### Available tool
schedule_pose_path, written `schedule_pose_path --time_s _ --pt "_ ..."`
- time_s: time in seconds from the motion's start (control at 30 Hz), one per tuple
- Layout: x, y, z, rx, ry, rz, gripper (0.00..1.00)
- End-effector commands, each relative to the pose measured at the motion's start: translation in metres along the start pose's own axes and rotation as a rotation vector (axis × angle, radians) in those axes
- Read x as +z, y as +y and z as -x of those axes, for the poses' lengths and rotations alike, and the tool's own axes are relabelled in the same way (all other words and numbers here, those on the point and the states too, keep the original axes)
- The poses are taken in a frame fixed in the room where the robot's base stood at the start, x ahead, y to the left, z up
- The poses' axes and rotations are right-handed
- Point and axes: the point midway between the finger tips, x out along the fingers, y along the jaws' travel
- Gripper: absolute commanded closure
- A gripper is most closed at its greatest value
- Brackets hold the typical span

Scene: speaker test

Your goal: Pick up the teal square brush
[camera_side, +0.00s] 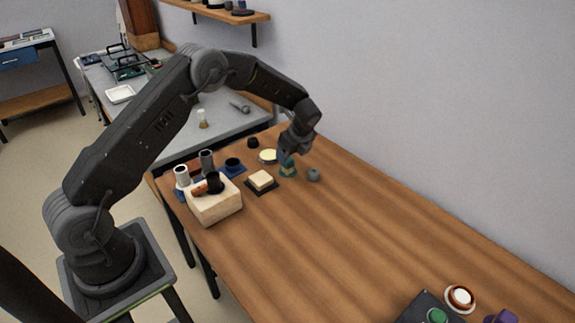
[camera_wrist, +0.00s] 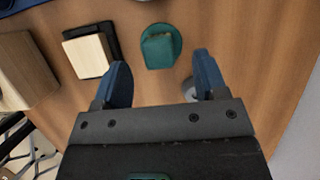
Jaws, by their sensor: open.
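The teal square brush (camera_wrist: 160,50) stands on the wooden table, just beyond my fingertips and centred between them in the wrist view. It has a rounded teal base with a squarer teal block on it. In the side view the brush (camera_side: 288,170) sits directly below my gripper, with a tan band visible on it. My gripper (camera_wrist: 160,62) is open and empty, its two blue fingers spread wider than the brush. In the side view my gripper (camera_side: 287,154) hangs close above the brush; I cannot tell whether they touch.
A pale block on a dark base (camera_side: 261,180) stands left of the brush. A small grey round object (camera_side: 314,175) stands close on its right. A cream-topped round dish (camera_side: 268,156) is behind. A wooden block (camera_side: 216,207) stands further left. The table's middle foreground is clear.

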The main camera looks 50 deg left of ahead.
Motion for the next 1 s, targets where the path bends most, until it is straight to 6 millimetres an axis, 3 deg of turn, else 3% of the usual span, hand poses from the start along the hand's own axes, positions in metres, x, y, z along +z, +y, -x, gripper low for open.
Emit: schedule_pose_path --time_s 0.17,0.4,0.73,1.0 --pt "-0.001 0.001 -0.014 0.002 0.001 0.001 0.34" --pt "-0.001 0.003 -0.048 0.002 0.000 0.002 0.34" --pt "-0.001 0.002 -0.055 -0.001 0.000 0.002 0.34" --pt "-0.001 0.003 -0.055 -0.001 0.000 0.002 0.59"
